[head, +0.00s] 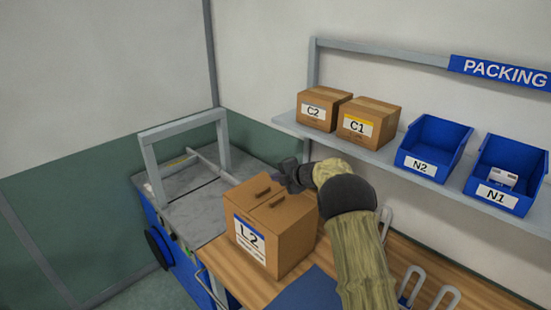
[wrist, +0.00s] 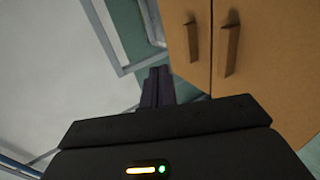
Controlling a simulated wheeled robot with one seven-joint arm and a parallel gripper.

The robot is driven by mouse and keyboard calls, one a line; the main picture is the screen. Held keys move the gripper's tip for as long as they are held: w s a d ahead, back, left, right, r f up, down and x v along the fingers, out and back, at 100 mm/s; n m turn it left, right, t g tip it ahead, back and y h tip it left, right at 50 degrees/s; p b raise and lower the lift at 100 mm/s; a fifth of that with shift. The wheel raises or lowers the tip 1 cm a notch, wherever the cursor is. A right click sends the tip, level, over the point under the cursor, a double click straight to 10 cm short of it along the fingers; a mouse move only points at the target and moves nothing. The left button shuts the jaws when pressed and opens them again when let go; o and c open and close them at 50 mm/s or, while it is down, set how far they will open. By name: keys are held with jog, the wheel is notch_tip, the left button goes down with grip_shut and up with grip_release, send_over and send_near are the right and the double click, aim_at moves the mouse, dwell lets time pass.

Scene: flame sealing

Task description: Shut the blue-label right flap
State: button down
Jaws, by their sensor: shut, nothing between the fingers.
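The cardboard box L2 (head: 262,250) with the blue-striped label stands on the wooden bench in the head view. Its two top flaps look flat and lie side by side, each with a small brown handle. The right flap (wrist: 260,60) and the left flap (wrist: 184,45) show in the wrist view with a thin seam between them. My gripper (head: 286,178) is shut and empty at the back edge of the box top. In the wrist view its fingers (wrist: 157,88) are beside the left flap's edge. I cannot tell whether they touch the box.
A grey-topped blue conveyor (head: 190,195) with a metal frame stands left of the box. A shelf behind holds cartons C2 (head: 323,108) and C1 (head: 368,120) and blue bins N2 (head: 433,148) and N1 (head: 507,172). Metal loops stand along the bench's right.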

notch_tip(320, 180, up, 8)
jog(key=b, duration=0.1)
jog(key=shift+s+a+f, duration=0.15)
jog(key=shift+a+f, duration=0.05)
jog(key=shift+a, duration=0.05)
jog(key=shift+f, duration=0.1)
